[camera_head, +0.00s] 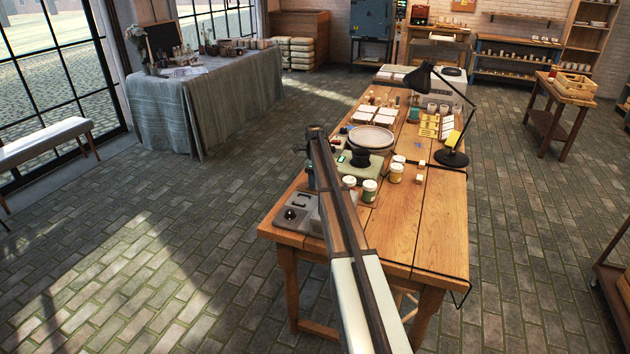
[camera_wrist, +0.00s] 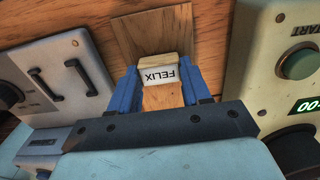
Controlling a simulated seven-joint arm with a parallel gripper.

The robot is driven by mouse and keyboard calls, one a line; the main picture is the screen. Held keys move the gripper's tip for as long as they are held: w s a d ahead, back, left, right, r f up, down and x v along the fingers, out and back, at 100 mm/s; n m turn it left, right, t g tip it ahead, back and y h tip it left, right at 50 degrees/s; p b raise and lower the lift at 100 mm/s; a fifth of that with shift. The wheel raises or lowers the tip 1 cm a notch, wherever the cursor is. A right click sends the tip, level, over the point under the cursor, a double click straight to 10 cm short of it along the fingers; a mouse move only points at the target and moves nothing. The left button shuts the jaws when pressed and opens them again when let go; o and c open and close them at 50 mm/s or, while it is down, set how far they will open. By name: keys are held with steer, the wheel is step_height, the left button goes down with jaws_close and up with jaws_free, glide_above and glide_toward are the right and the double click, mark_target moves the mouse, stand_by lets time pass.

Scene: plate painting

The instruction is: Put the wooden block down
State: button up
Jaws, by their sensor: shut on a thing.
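In the wrist view my gripper (camera_wrist: 170,84) has its two blue fingers shut on a small wooden block (camera_wrist: 164,97). The block has a light top and a white label reading "FELIX", seen upside down. It is over or on a darker square wooden patch (camera_wrist: 191,25) on the wooden table. I cannot tell whether the block touches that surface. In the head view my arm hides the block, and the fingers are not clear there.
A grey device with a knob (camera_wrist: 66,80) stands close left of the gripper, a green device with a START button (camera_wrist: 262,50) close right. On the workbench (camera_head: 425,235) stand several jars (camera_head: 370,190), a large plate (camera_head: 371,136) and a black lamp (camera_head: 452,158). The bench's front right is clear.

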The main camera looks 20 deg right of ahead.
steer(key=o, duration=1.1)
steer(key=shift+f, duration=0.1)
step_height(320, 180, up, 12)
steer(key=shift+r, duration=0.2)
